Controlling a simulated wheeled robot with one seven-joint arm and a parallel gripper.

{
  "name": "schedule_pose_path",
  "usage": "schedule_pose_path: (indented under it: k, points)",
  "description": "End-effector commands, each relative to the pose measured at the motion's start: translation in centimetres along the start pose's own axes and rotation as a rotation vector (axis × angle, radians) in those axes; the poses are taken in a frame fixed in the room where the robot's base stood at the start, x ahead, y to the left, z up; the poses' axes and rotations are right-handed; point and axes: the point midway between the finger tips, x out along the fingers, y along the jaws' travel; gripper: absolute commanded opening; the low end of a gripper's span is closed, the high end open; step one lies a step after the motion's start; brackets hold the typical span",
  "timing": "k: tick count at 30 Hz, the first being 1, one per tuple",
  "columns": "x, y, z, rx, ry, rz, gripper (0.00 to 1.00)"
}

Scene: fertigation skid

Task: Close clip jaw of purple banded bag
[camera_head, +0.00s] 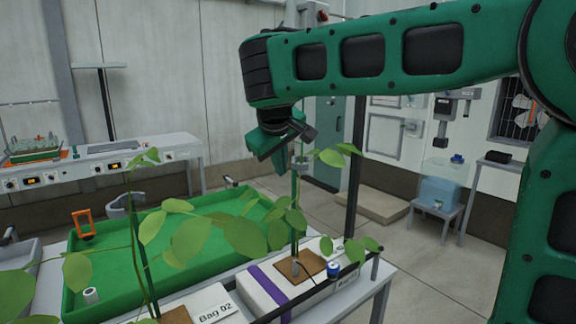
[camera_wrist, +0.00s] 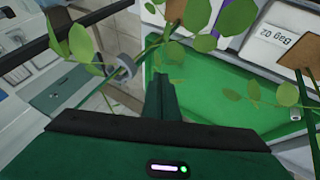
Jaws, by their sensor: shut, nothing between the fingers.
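The bag with the purple band (camera_head: 266,286) is white and lies on the bench at lower middle. It also shows at the top of the wrist view (camera_wrist: 226,38). A plant rises from its brown top patch (camera_head: 300,266) along a green upright stake. A small grey clip (camera_head: 300,163) sits high on this plant's stem, and it shows as a grey ring-like part in the wrist view (camera_wrist: 126,66). I cannot tell how far its jaw is open. My gripper (camera_head: 262,152) is shut and empty, just left of the clip. In the wrist view its fingers (camera_wrist: 162,88) are right of the clip, apart from it.
Leaves hang around the clip and over the green tray (camera_head: 200,226). A white bag labelled Bag 02 (camera_head: 212,306) lies left of the purple-banded one. A dark post (camera_head: 355,180) stands close right of the plant.

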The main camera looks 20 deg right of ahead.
Motion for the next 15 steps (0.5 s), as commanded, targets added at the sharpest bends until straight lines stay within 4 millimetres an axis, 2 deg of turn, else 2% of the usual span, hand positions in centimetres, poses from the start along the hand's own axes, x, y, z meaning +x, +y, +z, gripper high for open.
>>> schedule_pose_path:
  k: [1,7,15]
  points:
    - [0.7,0.3,0.1,0.001,-0.001,0.000,0.00]
    - [1.8,2.7,0.0,0.001,-0.001,0.000,0.00]
    - [2.2,3.5,0.0,0.000,0.000,0.000,0.00]
